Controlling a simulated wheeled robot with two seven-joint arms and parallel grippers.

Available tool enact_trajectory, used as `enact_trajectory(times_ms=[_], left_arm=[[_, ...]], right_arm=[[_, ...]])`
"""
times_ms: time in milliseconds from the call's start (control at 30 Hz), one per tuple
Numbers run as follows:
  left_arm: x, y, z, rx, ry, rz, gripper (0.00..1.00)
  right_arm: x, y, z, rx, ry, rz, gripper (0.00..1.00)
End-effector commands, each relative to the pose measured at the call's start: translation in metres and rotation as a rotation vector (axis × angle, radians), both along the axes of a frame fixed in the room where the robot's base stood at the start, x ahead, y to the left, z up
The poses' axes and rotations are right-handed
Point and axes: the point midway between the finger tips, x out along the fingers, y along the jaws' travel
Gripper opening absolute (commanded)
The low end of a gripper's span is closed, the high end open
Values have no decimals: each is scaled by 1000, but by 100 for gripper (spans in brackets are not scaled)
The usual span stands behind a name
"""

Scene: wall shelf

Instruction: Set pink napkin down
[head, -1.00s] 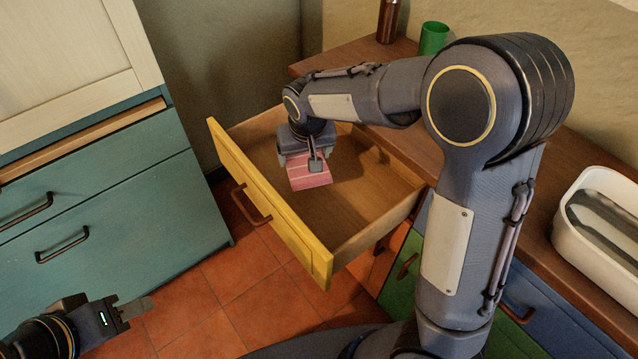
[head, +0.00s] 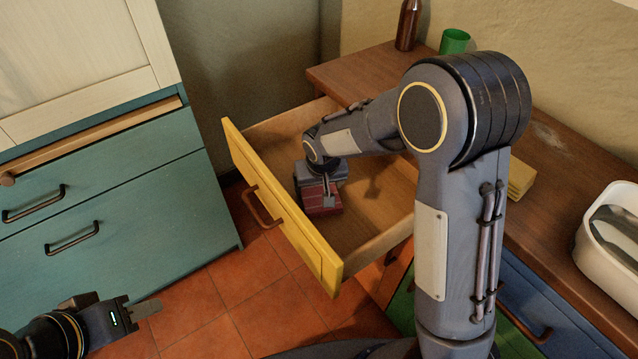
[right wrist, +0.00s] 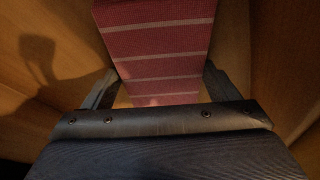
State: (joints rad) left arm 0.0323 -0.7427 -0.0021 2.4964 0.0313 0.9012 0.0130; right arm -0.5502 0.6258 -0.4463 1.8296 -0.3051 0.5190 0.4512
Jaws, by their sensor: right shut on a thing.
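The pink napkin (head: 321,199), folded with pale stripes, is inside the open yellow-fronted drawer (head: 365,240), low near its front panel. My right gripper (head: 322,190) is shut on it from above. In the right wrist view the napkin (right wrist: 155,50) lies between the two fingers, with the drawer's wooden sides around it. Whether the napkin touches the drawer bottom cannot be told. My left gripper (head: 147,308) is at the lower left, above the tiled floor and away from the drawer; its finger opening is not clear.
A teal cabinet (head: 130,215) stands at the left. The wooden counter (head: 560,160) holds a brown bottle (head: 408,25), a green cup (head: 454,42), a yellow folded item (head: 521,179) and a white bin (head: 590,250). The drawer's right part looks empty.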

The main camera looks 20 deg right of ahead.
Motion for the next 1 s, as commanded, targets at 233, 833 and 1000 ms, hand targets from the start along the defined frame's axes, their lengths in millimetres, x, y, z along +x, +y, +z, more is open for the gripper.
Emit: enact_trajectory(times_ms=[233, 833, 1000], left_arm=[[0, 0, -1, 0, 0, 0, 36], [0, 0, 16, 0, 0, 0, 36], [0, 0, 21, 0, 0, 0, 36]], right_arm=[[0, 0, -2, 0, 0, 0, 100], [-19, 1, 68, 3, -4, 0, 100], [-29, 2, 98, 2, -4, 2, 100]])
